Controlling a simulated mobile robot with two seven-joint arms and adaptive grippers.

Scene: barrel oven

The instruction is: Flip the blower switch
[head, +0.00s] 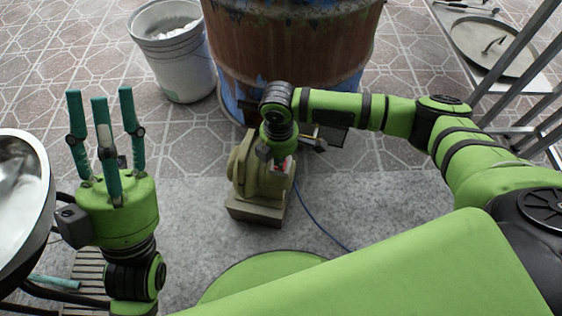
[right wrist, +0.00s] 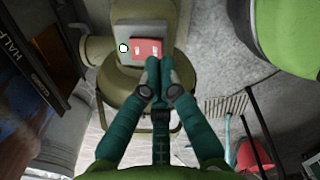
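The beige blower (head: 258,180) stands on the grey floor slab in front of the rusty barrel. In the right wrist view its red switch (right wrist: 146,48) sits on a grey box, beside a small round pale green-ringed spot. My right gripper (right wrist: 158,66) has its teal fingertips drawn together at the switch's lower right edge. I cannot tell whether they touch it. In the head view the right hand (head: 278,140) is above the blower and mostly hides the switch. My left gripper (head: 103,95) is raised at the left, fingers spread and empty.
The barrel (head: 290,45) stands just behind the blower. A white bucket (head: 175,55) is at the back left, and a metal bowl (head: 22,195) at the left edge. A blue cable (head: 320,225) runs from the blower across the floor. Metal railings (head: 520,55) are at the right.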

